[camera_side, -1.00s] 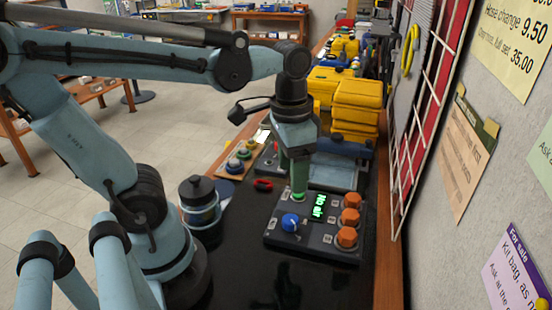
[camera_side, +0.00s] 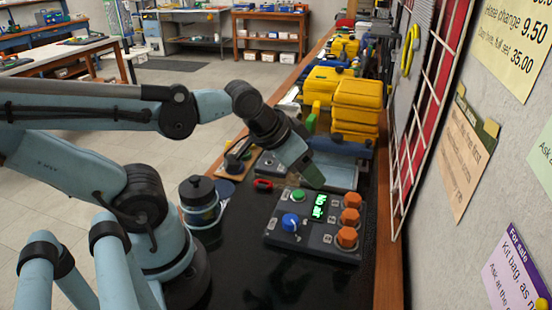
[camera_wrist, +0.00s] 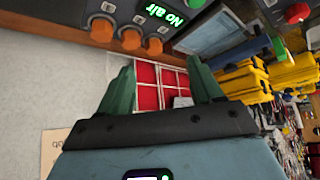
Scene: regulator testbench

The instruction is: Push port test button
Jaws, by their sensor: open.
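The control panel (camera_side: 272,236) is a dark box lying on the black bench top. It has a green button (camera_side: 298,195), a blue knob (camera_side: 290,222), a lit display (camera_side: 318,207) reading "No air", and orange knobs (camera_side: 350,217) down its right side. My gripper (camera_side: 317,181) is tilted, above and behind the panel's far edge, apart from the green button. In the wrist view my gripper (camera_wrist: 162,82) has its two green fingers spread with nothing between them. The display (camera_wrist: 165,14) and orange knobs (camera_wrist: 131,38) show at the top there.
Yellow cases (camera_side: 355,100) are stacked behind the panel. A wall with a red-backed white grid (camera_side: 428,105) runs along the right. The black bench top (camera_side: 255,265) in front is clear.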

